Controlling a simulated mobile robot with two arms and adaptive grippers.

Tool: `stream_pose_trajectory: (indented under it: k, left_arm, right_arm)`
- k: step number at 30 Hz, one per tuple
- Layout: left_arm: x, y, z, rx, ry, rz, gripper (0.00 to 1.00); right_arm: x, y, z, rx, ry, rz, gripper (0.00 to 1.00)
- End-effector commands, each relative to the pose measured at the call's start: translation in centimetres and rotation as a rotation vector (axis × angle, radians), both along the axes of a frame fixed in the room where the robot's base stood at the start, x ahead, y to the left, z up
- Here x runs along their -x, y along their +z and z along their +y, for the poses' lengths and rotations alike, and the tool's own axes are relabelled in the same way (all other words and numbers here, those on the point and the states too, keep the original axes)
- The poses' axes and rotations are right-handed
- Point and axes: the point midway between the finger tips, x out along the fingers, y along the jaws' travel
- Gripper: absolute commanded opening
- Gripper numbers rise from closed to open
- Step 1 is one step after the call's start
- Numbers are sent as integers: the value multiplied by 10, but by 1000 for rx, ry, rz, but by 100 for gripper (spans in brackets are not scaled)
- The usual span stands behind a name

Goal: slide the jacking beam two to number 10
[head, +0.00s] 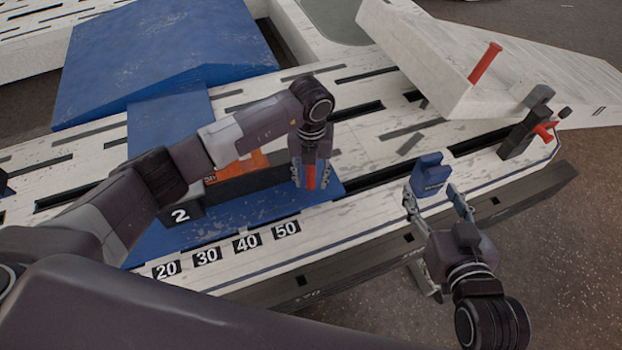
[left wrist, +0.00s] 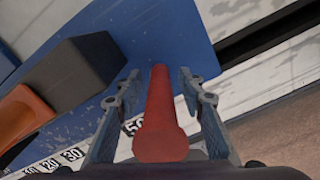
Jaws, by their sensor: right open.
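Jacking beam two (head: 182,214) is a dark block marked "2" with an orange part (head: 235,167), on a blue plate (head: 215,226). A red handle (head: 310,178) stands at its right end; it also shows in the left wrist view (left wrist: 160,115). My left gripper (head: 311,168) is around the handle, fingers on both sides with visible gaps. White-on-black numbers 20, 30, 40 and 50 (head: 286,229) run along the front edge. I cannot see the number 10; my left arm covers the area left of 20. My right gripper (head: 430,191) is open, near a blue block (head: 430,173).
The bench (head: 350,215) has long dark slots. A raised white ramp (head: 450,60) with a red peg (head: 485,63) stands at the back right, and a dark clamp with a red knob (head: 525,130) at the right end. A large blue ramp (head: 165,60) stands at the back left.

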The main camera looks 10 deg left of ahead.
Motion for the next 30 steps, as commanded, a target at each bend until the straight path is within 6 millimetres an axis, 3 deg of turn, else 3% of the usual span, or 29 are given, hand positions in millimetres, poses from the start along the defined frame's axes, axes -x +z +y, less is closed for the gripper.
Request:
stream_pose_trajectory:
  k: [11, 21, 30]
  left_arm:
    - [0, -3, 0, 1, -1, 0, 35]
    - [0, -3, 0, 1, -1, 0, 0]
    - [0, -3, 0, 1, -1, 0, 0]
  right_arm:
    - [-2, 5, 1, -5, 1, -23, 55]
    - [-2, 5, 1, -5, 1, -22, 55]
    - [-2, 5, 1, -5, 1, -21, 55]
